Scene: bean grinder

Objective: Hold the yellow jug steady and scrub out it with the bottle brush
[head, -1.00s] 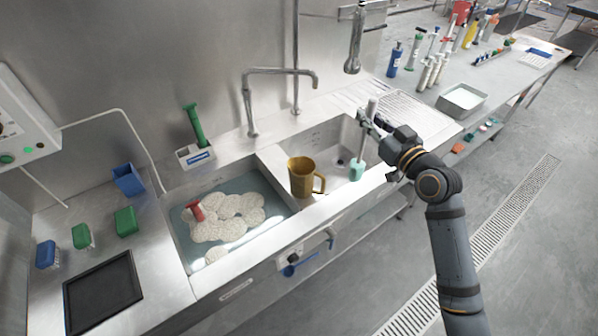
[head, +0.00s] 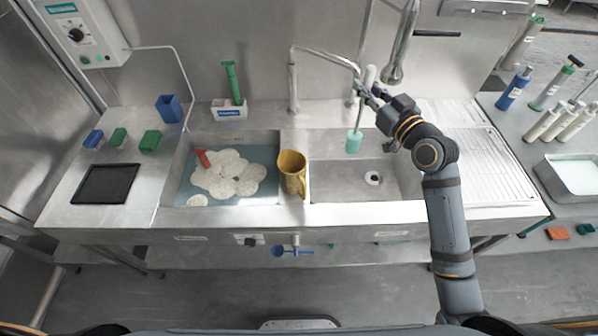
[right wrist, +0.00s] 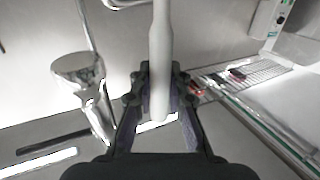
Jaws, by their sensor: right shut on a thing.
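The yellow jug (head: 291,171) stands upright on the divider between the two sink basins, its handle turned toward the front. The bottle brush has a pale handle and a mint-green head (head: 354,142). My right gripper (head: 370,93) is shut on the brush handle and holds it near upright, head down, over the right basin. The brush is to the right of the jug and apart from it. In the right wrist view the pale brush handle (right wrist: 160,45) runs between the fingers of the right gripper (right wrist: 158,85). My left gripper is not in view.
The left basin (head: 180,192) holds water, foam and a red-handled item (head: 202,158). The right basin (head: 335,180) is empty with a drain. Two faucets (head: 325,55) (head: 400,45) rise behind it. A black tray (head: 106,184) lies at left, bottles (head: 515,88) at right.

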